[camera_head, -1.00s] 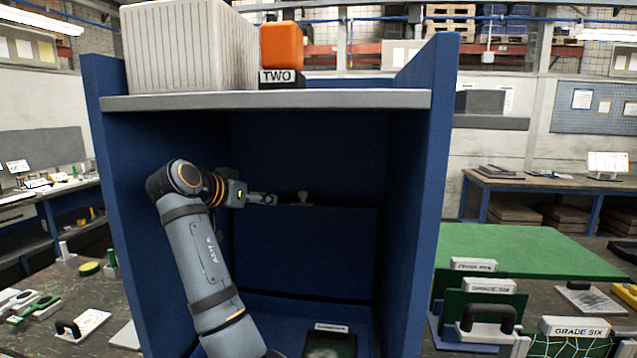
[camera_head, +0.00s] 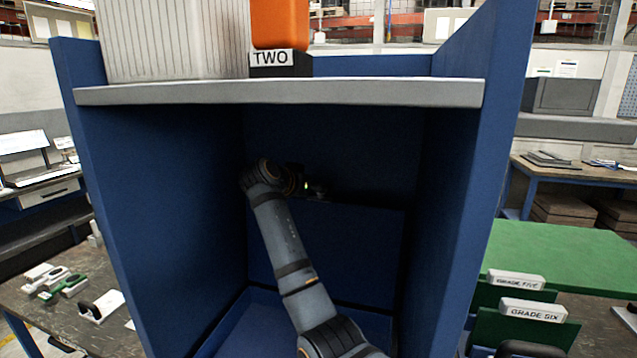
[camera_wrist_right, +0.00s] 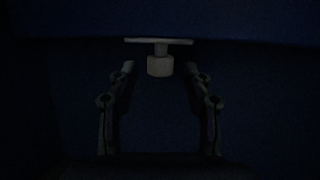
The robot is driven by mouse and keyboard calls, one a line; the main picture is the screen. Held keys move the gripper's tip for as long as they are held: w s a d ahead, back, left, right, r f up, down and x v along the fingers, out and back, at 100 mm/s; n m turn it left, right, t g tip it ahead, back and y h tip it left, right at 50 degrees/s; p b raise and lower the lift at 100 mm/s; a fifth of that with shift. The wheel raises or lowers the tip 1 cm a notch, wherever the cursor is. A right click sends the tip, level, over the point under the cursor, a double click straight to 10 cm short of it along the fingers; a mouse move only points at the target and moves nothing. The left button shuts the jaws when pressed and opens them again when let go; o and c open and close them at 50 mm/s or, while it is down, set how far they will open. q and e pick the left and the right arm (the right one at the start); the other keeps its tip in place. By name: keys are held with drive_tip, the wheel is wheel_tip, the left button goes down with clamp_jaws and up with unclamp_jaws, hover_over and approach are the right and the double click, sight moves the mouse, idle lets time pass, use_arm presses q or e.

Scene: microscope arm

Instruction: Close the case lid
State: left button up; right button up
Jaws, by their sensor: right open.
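Inside a deep blue cubby, a dark blue upright panel, which looks like the raised case lid (camera_head: 350,243), stands in front of the back wall. In the right wrist view a pale knob (camera_wrist_right: 160,66) on a flat plate is fixed to a dark blue surface. My right gripper (camera_head: 316,190) is at the panel's top edge, small and dark in the head view. In the right wrist view its fingers (camera_wrist_right: 159,72) are apart, one on each side of the knob, with gaps visible. The lower case is mostly hidden by my arm. My left gripper is not in view.
The cubby's side walls (camera_head: 478,190) and grey top shelf (camera_head: 290,92) enclose my arm closely. A ribbed light box (camera_head: 175,40) and an orange block (camera_head: 280,22) stand on the shelf. Graded green boards (camera_head: 525,325) are at the right, with handled tools at the left.

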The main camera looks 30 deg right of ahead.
drive_tip(key=shift+w+d+f, duration=0.25)
drive_tip(key=shift+d, duration=0.2)
clamp_jaws()
